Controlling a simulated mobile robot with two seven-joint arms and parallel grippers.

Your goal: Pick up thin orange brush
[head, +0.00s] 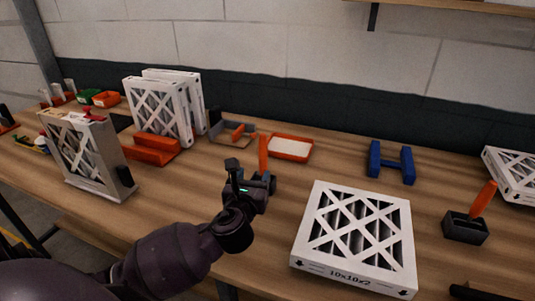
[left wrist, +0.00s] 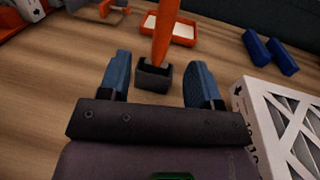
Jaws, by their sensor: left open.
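An upright orange brush handle (head: 263,152) stands just beyond my left gripper (head: 252,179). In the left wrist view the orange handle (left wrist: 165,35) rises from a small dark holder (left wrist: 153,75). My left gripper is open and empty, its two blue-grey fingers to either side of the holder in the picture, with the holder ahead of the fingertips. In the head view the gripper hides that holder. A second orange handle (head: 484,198) leans in a dark holder (head: 465,229) at the right. My right gripper is not identifiable.
A white boxed filter (head: 306,238) lies close to the right of my left gripper. Upright filters (head: 156,108) and an orange rack (head: 150,150) are at the left. An orange-rimmed tray (head: 290,158) and a blue stand (head: 391,163) are farther back. Bare wood shows around the holder.

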